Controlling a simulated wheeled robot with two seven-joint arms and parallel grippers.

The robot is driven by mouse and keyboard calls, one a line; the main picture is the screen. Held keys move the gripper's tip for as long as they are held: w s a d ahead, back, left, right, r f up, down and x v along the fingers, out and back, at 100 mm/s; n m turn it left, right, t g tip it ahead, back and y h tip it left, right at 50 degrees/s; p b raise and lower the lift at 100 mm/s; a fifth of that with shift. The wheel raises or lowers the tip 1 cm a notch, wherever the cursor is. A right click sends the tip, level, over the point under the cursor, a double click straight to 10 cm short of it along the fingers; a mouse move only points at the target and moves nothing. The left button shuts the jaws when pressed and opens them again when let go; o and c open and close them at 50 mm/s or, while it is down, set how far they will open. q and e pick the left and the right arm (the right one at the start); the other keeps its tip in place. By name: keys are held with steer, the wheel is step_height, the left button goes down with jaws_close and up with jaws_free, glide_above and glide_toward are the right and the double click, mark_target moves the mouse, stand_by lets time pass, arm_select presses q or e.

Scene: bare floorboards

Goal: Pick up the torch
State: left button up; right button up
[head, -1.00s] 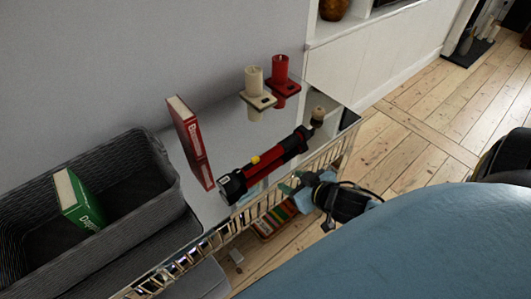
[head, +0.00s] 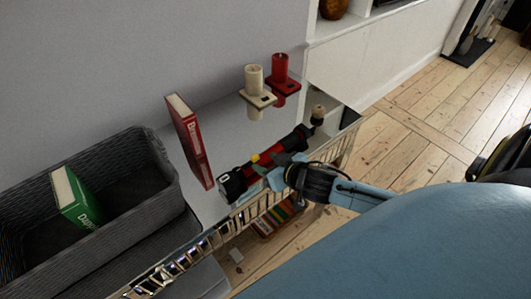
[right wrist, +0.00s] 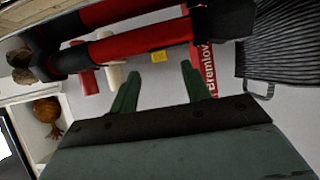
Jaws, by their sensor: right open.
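The torch (head: 268,157), red and black with a yellow button, lies on a glossy shelf. It also crosses the upper part of the right wrist view (right wrist: 135,46), with a second red-and-black shape above it that looks like its reflection. My right gripper (head: 275,170) is at the torch's front side, over the shelf's front edge, and hides part of it. In the right wrist view its two green fingers (right wrist: 158,82) are apart with nothing between them. They point toward the torch; whether they touch it I cannot tell. My left gripper is not in view.
A red book (head: 190,140) stands left of the torch, beside a grey basket (head: 165,195) holding a green book (head: 75,198). A cream candle (head: 253,80) and a red candle (head: 280,68) are behind. A metal rail (head: 245,218) runs along the shelf front.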

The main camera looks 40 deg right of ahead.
mark_target(256, 157)
steer(key=shift+x, duration=2.2)
steer(key=shift+w+r, duration=0.1)
jaws_close()
